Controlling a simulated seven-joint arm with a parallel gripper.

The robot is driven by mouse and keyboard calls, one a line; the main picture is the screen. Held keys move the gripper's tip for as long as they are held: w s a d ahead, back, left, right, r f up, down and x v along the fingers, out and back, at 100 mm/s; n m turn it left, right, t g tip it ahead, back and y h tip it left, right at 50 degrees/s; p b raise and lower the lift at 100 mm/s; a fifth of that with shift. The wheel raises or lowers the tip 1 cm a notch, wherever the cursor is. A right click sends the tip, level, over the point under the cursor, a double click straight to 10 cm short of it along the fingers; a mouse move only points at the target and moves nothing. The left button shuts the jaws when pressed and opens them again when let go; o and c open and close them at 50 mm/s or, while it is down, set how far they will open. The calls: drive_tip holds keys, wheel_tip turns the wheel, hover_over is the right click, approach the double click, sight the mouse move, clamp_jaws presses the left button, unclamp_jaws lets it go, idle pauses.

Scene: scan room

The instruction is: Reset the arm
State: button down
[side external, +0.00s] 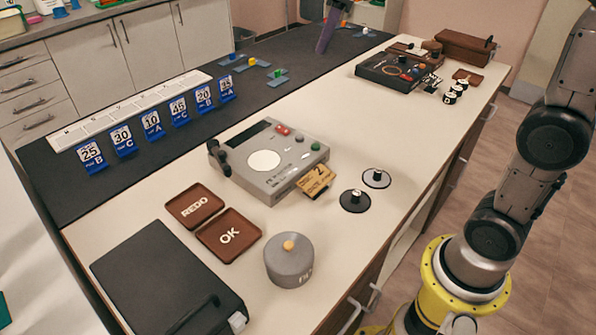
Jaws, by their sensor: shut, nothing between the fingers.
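My arm rises at the right from its yellow base and leaves the picture at the top right. My gripper is outside the view, so its fingers cannot be seen. A grey device (262,162) with a white round plate, a black knob and red and green buttons stands mid-table. A wooden card marked 2 (316,181) sits at its right front edge. Two black discs with small knobs, one nearer (355,201) and one farther (377,178), stand to its right. Brown REDO (193,205) and OK (229,237) trays lie in front of it, both empty apart from their lettering.
A grey lidded pot (289,262) and a black case (165,282) stand at the front. Numbered blue card stands (152,123) line the dark mat. A black box (392,70) and wooden boxes (467,47) are at the back.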

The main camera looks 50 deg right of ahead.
drive_tip(key=s+a+m+t, duration=0.1)
drive_tip(key=s+a, duration=0.1)
drive_tip(key=s, duration=0.8)
drive_tip(key=s+f+m, duration=0.4)
drive_tip(key=s+f, duration=0.8)
drive_tip(key=shift+s+a+m, duration=0.3)
drive_tip(key=shift+a+m, duration=0.1)
